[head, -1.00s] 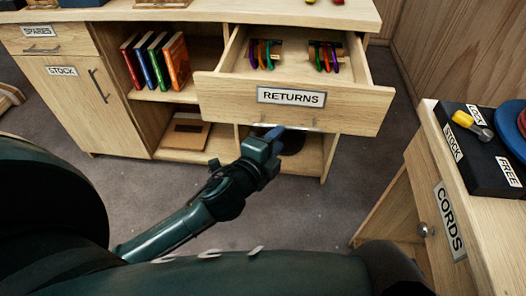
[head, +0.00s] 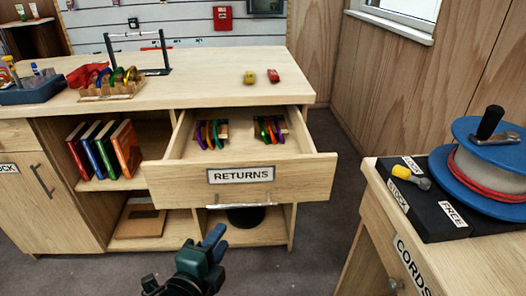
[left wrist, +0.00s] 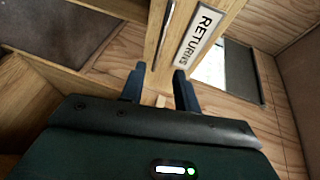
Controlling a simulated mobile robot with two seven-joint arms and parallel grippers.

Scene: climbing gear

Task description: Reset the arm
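My left gripper (head: 214,243) comes in from the bottom of the head view, in front of and below the open RETURNS drawer (head: 285,180). In the left wrist view its two blue fingers (left wrist: 159,84) stand apart with nothing held between them. The drawer's metal handle (head: 240,200) is beyond the fingertips, with a gap. The RETURNS label also shows in the left wrist view (left wrist: 199,36). The drawer is pulled out and holds two racks of coloured curved pieces (head: 212,132). My right gripper is not in view.
The wooden counter (head: 200,92) carries a gear rack, a blue tray (head: 38,90) and two small items at right. Books (head: 103,150) stand on the shelf at left. A CORDS cabinet (head: 400,240) with a blue spool stands at right. Grey floor lies between.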

